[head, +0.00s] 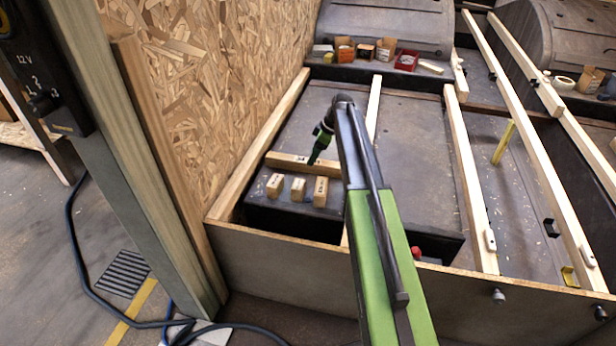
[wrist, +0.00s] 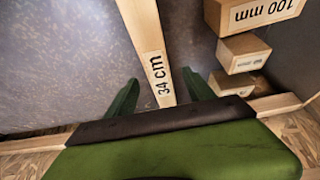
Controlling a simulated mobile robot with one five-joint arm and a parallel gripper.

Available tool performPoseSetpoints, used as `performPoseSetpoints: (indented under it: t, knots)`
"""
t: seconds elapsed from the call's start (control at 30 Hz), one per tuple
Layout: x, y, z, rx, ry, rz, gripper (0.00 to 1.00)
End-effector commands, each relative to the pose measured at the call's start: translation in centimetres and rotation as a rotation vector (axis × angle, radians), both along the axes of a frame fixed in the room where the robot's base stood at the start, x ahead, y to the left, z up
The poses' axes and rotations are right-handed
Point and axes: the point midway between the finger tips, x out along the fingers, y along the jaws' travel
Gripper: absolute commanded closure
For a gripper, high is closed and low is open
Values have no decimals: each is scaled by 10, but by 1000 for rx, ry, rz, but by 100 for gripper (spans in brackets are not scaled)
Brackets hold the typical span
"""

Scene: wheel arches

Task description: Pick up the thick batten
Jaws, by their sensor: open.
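A loose wooden batten (head: 285,159) lies across the dark surface behind three short blocks in the head view. In the wrist view this batten (wrist: 142,25) carries a "34 cm" label and runs away from the gripper. It is the only loose batten near my gripper, but I cannot tell its thickness against others. My gripper (head: 316,158) is at the batten's labelled part. In the wrist view my open gripper (wrist: 161,90) has one green finger on each side of the batten, with gaps. I cannot tell how far the fingertips are above the surface.
Three short blocks (head: 298,188) stand close in front of the batten; one (wrist: 262,12) reads "100 mm". A chipboard wall (head: 210,80) and a wooden rail (head: 262,142) bound the left. Long pale rails (head: 466,170) run to the right. Small boxes (head: 345,48) stand at the back.

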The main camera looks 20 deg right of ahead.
Motion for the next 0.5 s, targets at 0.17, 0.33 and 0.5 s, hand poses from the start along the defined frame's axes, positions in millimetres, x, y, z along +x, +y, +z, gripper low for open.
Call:
performPoseSetpoints:
  t: [0.17, 0.33, 0.5]
  knots:
    - [2, 3, -9, 0, 0, 0, 38]
    - [6, 8, -25, 0, 0, 1, 38]
    - [14, 18, -54, 0, 0, 1, 38]
